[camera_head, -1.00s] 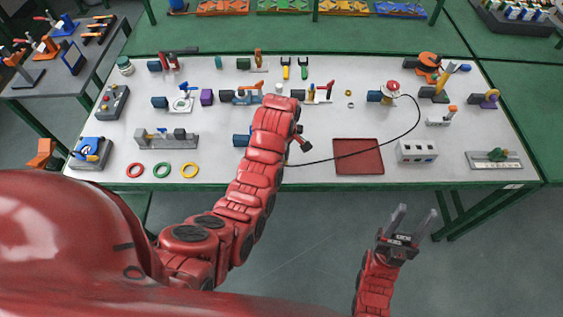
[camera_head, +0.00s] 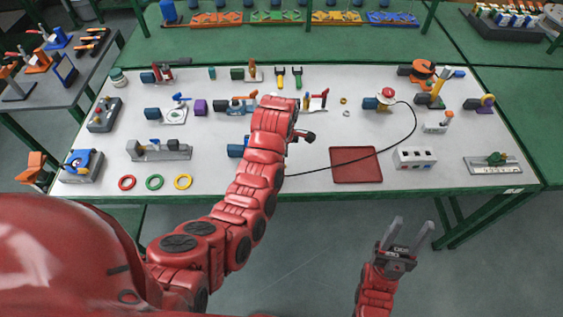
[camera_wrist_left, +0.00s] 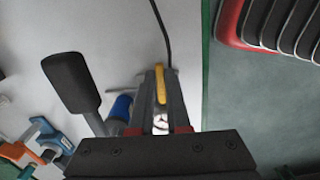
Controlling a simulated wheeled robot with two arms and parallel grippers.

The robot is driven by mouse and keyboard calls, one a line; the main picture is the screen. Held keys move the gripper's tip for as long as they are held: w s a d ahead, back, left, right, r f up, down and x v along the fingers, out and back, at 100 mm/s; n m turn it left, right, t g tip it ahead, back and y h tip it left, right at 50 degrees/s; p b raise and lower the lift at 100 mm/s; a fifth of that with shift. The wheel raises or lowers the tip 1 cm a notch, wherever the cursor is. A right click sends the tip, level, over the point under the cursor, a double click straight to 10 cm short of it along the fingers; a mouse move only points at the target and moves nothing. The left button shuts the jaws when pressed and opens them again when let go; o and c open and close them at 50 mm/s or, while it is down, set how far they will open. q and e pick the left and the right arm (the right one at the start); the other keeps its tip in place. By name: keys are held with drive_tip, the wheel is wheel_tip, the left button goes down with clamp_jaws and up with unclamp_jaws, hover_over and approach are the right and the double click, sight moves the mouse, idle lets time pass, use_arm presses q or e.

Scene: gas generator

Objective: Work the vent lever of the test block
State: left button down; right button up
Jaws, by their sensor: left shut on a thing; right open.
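My left arm reaches over the middle of the table and hides its own gripper and most of the test block in the head view. A blue cylinder (camera_head: 236,150) shows left of the arm, and a black-knobbed part (camera_head: 305,135) shows right of it. In the left wrist view my left gripper (camera_wrist_left: 160,85) is shut on a narrow yellow piece (camera_wrist_left: 160,84), seemingly the vent lever's handle. A dark paddle-like handle (camera_wrist_left: 70,84) stands left of the fingers, and a blue cylinder (camera_wrist_left: 121,107) lies behind them. My right gripper (camera_head: 408,232) is open and empty, off the table's front edge.
A black hose (camera_head: 345,157) runs from beneath the left arm to a red-topped device (camera_head: 386,98). A red tray (camera_head: 356,165) and a grey socket box (camera_head: 414,158) lie to the right. Several coloured rings (camera_head: 155,182) lie front left. Bare tabletop surrounds the rings.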

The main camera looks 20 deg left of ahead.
idle(0.3)
use_arm(q)
drive_tip(key=c, duration=0.9)
unclamp_jaws()
wheel_tip(320, 180, up, 17)
drive_tip(key=p, duration=0.9)
drive_tip(key=shift+r+p, duration=0.2)
drive_tip(key=shift+p, duration=0.1)
